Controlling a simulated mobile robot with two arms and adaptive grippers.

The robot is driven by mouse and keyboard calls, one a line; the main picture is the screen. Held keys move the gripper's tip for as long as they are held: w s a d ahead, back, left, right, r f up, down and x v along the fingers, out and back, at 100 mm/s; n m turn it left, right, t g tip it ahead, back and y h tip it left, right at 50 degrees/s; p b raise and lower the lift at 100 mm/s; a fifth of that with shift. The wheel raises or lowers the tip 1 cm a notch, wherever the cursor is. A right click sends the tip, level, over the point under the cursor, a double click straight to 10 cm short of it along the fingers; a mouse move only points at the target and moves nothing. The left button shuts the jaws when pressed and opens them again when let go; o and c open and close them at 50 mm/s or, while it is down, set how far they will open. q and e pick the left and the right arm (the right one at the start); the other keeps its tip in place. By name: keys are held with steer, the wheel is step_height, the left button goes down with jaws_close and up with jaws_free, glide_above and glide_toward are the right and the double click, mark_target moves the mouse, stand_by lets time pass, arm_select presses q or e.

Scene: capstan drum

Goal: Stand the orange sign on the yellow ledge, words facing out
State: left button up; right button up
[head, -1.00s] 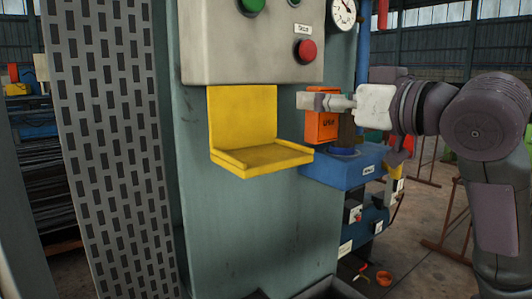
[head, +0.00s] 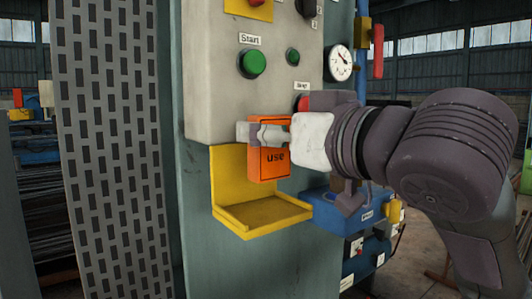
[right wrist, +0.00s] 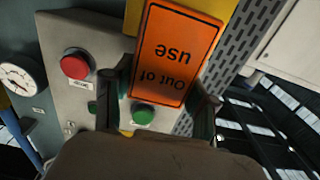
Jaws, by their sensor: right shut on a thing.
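The orange sign (head: 270,168) hangs upright from my right gripper (head: 264,133), which is shut on its upper part. The word "use" shows on the face turned towards the head camera; the gripper covers the words above. The yellow ledge (head: 222,180) has an upright back plate and a shallow shelf with a low front lip. The sign is above the shelf, towards its right side, with a visible gap below it. In the right wrist view the sign (right wrist: 175,50) sits between the fingers and reads "Out of use" upside down. My left gripper is not in view.
A grey control panel (head: 215,90) with a green Start button (head: 252,63) and a gauge (head: 339,63) is above the ledge. A red button (head: 301,103) is close behind my right gripper. A blue unit (head: 345,215) stands right of the ledge. The shelf looks empty.

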mark_target(274, 166)
steer(key=shift+a+f, duration=0.15)
steer(key=shift+a, duration=0.15)
steer(key=shift+f, duration=0.35)
step_height(274, 166, down, 2)
steer(key=shift+w+f+p, duration=0.1)
steer(key=shift+f+p, duration=0.15)
steer(key=shift+p, duration=0.35)
steer(key=shift+f, duration=0.5)
steer(key=shift+f, duration=0.1)
steer(key=o, duration=1.2)
